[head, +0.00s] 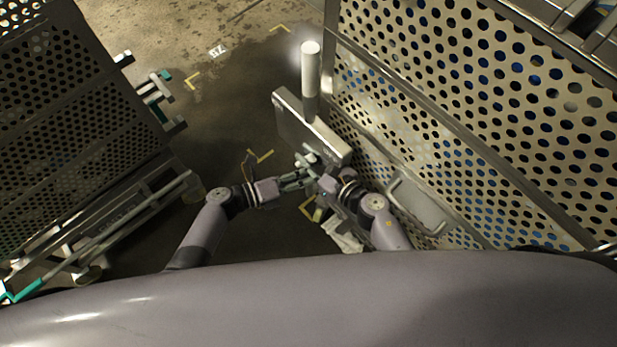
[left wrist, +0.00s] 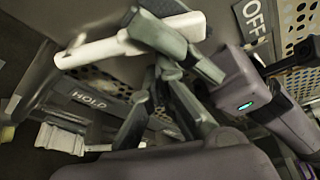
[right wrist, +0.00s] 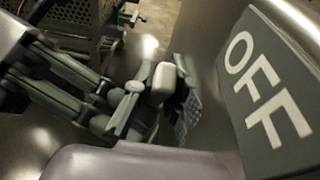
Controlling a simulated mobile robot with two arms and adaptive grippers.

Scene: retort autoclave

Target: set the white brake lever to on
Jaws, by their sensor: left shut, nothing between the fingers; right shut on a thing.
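The white brake lever shows as a pale bar (left wrist: 95,50) in the left wrist view. Its blunt end (right wrist: 164,78) shows in the right wrist view. My right gripper (head: 313,166) is shut on the lever, with its fingers across the bar. My left gripper (head: 303,179) is shut and empty, close beside the right one, coming from the left. A dark OFF plate (right wrist: 270,95) is at the right of the right wrist view. A HOLD plate (left wrist: 95,108) shows in the left wrist view. I cannot tell which mark the lever points at; an ON mark is not seen.
A box-like metal housing (head: 290,115) with a tall white-topped post (head: 311,70) stands just beyond my grippers. A large perforated basket wall (head: 480,110) closes off the right. A dark perforated cart (head: 75,120) stands at the left. Floor (head: 225,85) is open between them.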

